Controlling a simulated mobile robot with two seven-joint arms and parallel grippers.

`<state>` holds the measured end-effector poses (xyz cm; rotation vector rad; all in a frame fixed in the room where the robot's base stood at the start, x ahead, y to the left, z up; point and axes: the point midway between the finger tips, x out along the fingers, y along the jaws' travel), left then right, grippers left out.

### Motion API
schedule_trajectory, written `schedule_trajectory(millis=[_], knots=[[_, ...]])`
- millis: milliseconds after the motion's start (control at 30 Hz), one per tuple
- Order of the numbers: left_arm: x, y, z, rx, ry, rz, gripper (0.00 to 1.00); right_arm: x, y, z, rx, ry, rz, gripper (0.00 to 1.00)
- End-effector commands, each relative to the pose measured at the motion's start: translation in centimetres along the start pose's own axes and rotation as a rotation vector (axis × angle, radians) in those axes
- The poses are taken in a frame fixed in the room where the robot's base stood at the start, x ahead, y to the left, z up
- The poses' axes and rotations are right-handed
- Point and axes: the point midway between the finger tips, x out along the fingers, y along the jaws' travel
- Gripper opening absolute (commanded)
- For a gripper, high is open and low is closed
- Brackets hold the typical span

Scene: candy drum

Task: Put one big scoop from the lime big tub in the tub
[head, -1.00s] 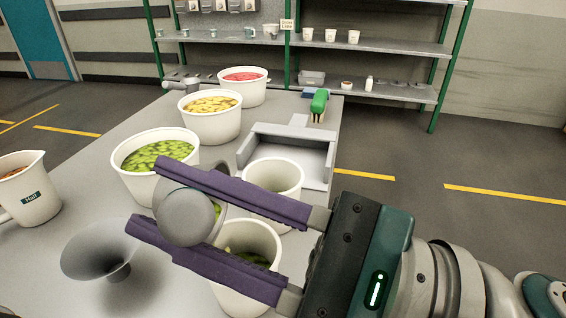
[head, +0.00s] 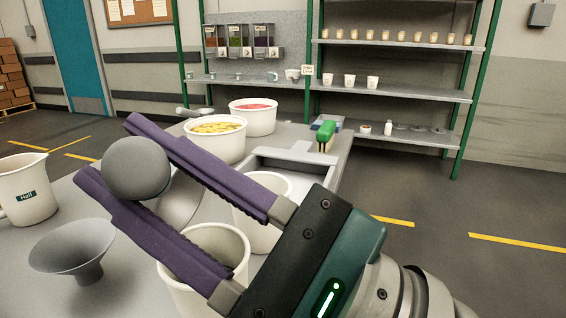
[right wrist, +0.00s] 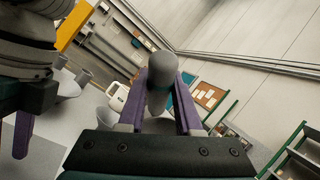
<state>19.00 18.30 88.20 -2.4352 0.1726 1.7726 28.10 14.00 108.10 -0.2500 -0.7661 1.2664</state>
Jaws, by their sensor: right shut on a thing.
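My right gripper (head: 165,190) is shut on a grey scoop (head: 137,167), with the purple fingers on either side of it. The scoop's round grey part faces the head camera, and a pale curved part shows behind it. The scoop also shows as a grey rounded shape in the right wrist view (right wrist: 161,75). It is above the table, near an open white tub (head: 232,242) that the lower finger partly covers. I cannot see its contents clearly. The lime big tub is not visible now. A purple finger of my left gripper (right wrist: 22,135) shows at the wrist view's left edge; its opening is unclear.
Another white tub (head: 270,235) stands behind, partly covered. Yellow (head: 217,128) and red (head: 254,105) candy tubs stand farther back. A grey funnel (head: 72,250) and a jug labelled Half (head: 25,190) are at left.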

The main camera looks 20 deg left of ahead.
Motion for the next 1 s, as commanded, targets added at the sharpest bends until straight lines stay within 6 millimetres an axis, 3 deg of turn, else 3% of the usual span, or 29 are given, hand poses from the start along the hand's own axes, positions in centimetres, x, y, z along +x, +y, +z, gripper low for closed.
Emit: schedule_trajectory(millis=[433, 1000], knots=[[-0.5, -0.2, -0.1, 0.005, 0.0, -0.004, 0.5, 0.2, -0.2, 0.2, -0.001, 0.005, 0.005, 0.0], [-12.7, -0.3, -4.1, -0.004, 0.001, 0.003, 0.5, 6.3, -0.6, 2.0, -0.055, 0.299, 0.264, 0.0]])
